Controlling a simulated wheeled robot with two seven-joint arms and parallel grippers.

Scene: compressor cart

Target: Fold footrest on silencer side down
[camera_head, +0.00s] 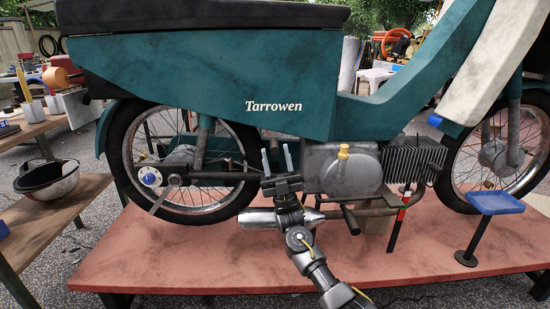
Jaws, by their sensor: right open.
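A teal moped (210,85) marked "Tarrowen" stands side-on on a reddish platform. Its silver silencer (258,217) lies low behind my right gripper's wrist, which hides part of it. A short dark peg, apparently the footrest (351,220), sticks out low beneath the engine, to the right of the silencer. I cannot tell clearly whether it is folded up or down. My right gripper (278,160) is open and empty, its two fingers pointing up in front of the frame left of the engine, left of and above the footrest. My left gripper is not in view.
The engine (341,168) has a yellow cap. A red-and-white post (401,215) stands right of the footrest. A blue tray on a stand (495,202) is at right. The reddish platform (180,262) is clear in front. A bench with a helmet (47,180) is at left.

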